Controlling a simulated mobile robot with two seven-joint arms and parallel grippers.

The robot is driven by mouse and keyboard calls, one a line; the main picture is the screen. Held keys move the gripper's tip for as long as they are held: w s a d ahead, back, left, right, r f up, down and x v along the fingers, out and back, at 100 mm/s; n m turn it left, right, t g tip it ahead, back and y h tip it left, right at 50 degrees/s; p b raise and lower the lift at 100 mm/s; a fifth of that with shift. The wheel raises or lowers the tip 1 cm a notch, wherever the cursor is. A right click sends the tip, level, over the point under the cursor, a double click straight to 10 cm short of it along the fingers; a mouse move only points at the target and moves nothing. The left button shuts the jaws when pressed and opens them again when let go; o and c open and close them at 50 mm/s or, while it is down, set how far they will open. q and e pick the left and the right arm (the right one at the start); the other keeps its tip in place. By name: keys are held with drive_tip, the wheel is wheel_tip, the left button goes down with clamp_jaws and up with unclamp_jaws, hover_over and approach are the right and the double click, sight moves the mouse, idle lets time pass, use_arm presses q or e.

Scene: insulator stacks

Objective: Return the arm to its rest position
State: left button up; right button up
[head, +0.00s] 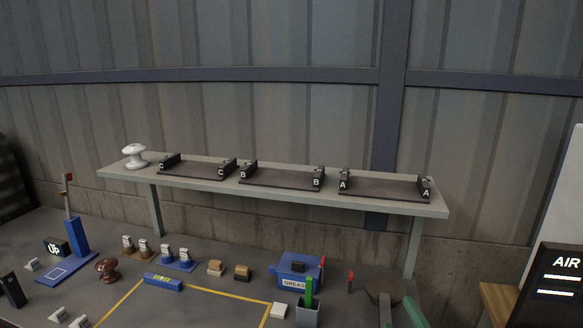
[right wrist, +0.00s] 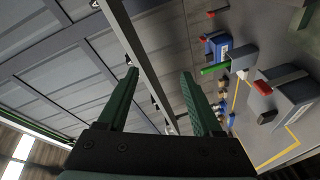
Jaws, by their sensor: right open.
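My right gripper (right wrist: 160,78) fills the lower middle of the right wrist view. Its two green fingers stand wide apart, with nothing between them. In the head view only a small part of the right gripper (head: 393,298) shows at the bottom edge, over the right part of the bench, to the right of the blue grease pot (head: 297,268). My left gripper is in neither view.
A raised shelf (head: 285,195) with dark racks marked C, B and A spans the bench; a white insulator (head: 134,156) stands at its left end. A brown insulator (head: 107,270), stands and a green-handled cup (head: 307,314) are on the bench. An AIR panel (head: 559,285) stands far right.

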drive_tip(key=s+d+f+m+g+h, duration=0.1)
drive_tip(key=s+d+f+m+g, duration=0.2)
drive_tip(key=s+f+m+g, duration=0.85)
drive_tip(key=s+f+g, duration=0.2)
drive_tip(key=s+f, duration=0.85)
drive_tip(key=w+a+f+t+y+b, duration=0.1)
drive_tip(key=w+a+f+t, duration=0.1)
drive_tip(key=f, duration=0.4)
drive_tip(key=w+a+f+t+y+b, duration=0.1)
drive_tip(key=w+a+f+t+y, duration=0.1)
drive_tip(key=f, duration=0.5)
drive_tip(key=shift+a+t+b, duration=0.3)
drive_tip(key=shift+a+t, duration=0.05)
drive_tip(key=shift+t, duration=0.4)
drive_tip(key=shift+o, duration=0.4)
drive_tip(key=shift+r, duration=0.1)
drive_tip(key=shift+d+n, duration=0.1)
drive_tip(key=shift+n, duration=0.15)
